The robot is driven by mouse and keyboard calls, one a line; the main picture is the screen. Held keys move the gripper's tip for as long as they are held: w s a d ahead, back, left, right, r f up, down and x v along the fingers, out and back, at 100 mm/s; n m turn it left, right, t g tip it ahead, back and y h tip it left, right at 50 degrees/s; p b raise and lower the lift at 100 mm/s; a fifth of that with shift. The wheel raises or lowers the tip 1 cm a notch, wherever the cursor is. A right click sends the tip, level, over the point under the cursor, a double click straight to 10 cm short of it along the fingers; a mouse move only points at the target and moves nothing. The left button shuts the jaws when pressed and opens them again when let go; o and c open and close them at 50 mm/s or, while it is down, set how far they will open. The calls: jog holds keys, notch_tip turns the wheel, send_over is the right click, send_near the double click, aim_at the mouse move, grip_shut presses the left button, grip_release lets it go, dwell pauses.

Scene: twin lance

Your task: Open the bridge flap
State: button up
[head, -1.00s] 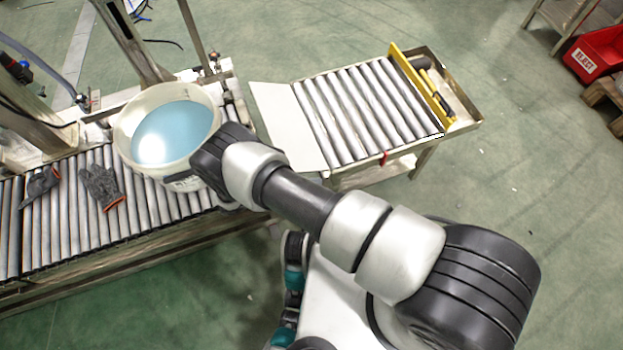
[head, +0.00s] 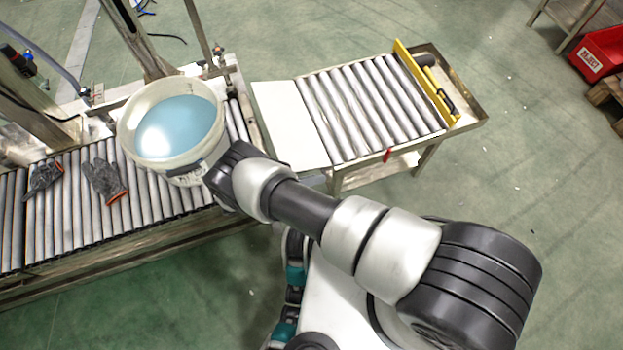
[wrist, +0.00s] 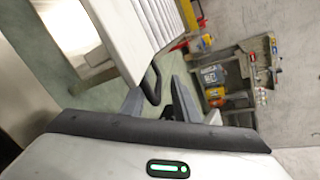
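The bridge flap (head: 290,125) is a pale flat panel on the left end of the roller table (head: 372,105), reaching toward the long conveyor. In the wrist view the flap (wrist: 122,28) carries a black loop handle (wrist: 154,86) at its near edge. My gripper (wrist: 160,95) is open, its dark fingers apart, with the handle's end at or just ahead of the gap between them. I cannot tell whether they touch it. In the head view my wrist is beside the bucket and hides the fingers.
A white bucket (head: 138,152) with blue contents stands on the long roller conveyor (head: 70,215), close to my wrist. Grey gloves (head: 104,178) lie left of it. A yellow bar (head: 425,82) crosses the table's far end. A red bin (head: 598,55) stands at far right. Green floor is clear.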

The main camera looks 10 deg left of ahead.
jog(key=shift+a+r, duration=0.1)
jog(key=v, duration=1.7)
jog(key=shift+s, duration=0.15)
